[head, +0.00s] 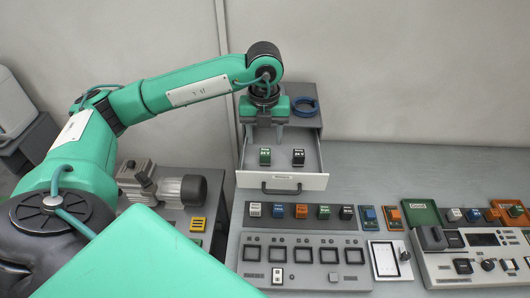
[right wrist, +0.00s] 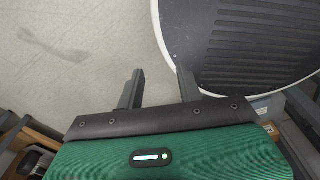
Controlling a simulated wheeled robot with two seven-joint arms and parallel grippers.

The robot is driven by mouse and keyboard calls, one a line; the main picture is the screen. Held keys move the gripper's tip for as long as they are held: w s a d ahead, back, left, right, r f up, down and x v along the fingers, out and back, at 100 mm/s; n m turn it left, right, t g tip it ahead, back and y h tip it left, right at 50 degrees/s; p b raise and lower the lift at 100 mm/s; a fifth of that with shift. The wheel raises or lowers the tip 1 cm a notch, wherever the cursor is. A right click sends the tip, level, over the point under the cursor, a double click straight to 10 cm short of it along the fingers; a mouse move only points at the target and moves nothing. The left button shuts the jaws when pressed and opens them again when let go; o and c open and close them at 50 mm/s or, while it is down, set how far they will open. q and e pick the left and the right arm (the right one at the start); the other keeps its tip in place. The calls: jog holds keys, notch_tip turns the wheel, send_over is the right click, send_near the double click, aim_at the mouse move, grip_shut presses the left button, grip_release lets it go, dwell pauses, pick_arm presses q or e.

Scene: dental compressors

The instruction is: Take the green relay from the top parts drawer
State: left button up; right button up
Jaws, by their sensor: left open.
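The top parts drawer (head: 280,181) is pulled out from the grey cabinet at the back of the bench. In it a green relay (head: 265,156) stands at the left and a black relay (head: 298,157) at the right. My left gripper (head: 265,137) hangs pointing down over the rear of the drawer, above and behind the relays, open with nothing seen between its fingers. My right gripper (right wrist: 160,88) shows only in the right wrist view, its two fingers apart and empty above the floor, beside a round dark ribbed platform.
A blue ring (head: 305,106) lies on the cabinet top. In front of the drawer is a row of relays on a grey strip (head: 333,212), then a panel with square sockets (head: 302,268). A compressor (head: 160,186) stands at the left; a control console (head: 480,262) at the right.

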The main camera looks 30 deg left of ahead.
aim_at(265, 152)
pick_arm(q)
jog(key=shift+w+f, duration=0.2)
jog(key=shift+f, duration=0.4)
jog(key=shift+w+f, duration=0.15)
jog(key=shift+f, duration=0.2)
jog(key=shift+f+p, duration=0.7)
jog(key=shift+p, duration=0.35)
notch_tip(265, 152, down, 3)
jog(key=shift+a+f+p, duration=0.1)
jog(key=shift+p, duration=0.75)
jog(key=shift+f, duration=0.35)
pick_arm(e)
jog(key=r, duration=0.1)
jog(key=w+r, duration=0.1)
jog(key=r, duration=0.2)
jog(key=shift+w+a+r, duration=0.1)
jog(key=shift+w+a, duration=0.05)
jog(key=shift+w, duration=0.1)
pick_arm(q)
jog(key=shift+c, duration=0.4)
jog(key=c, duration=1)
pick_arm(e)
jog(key=shift+w, duration=0.15)
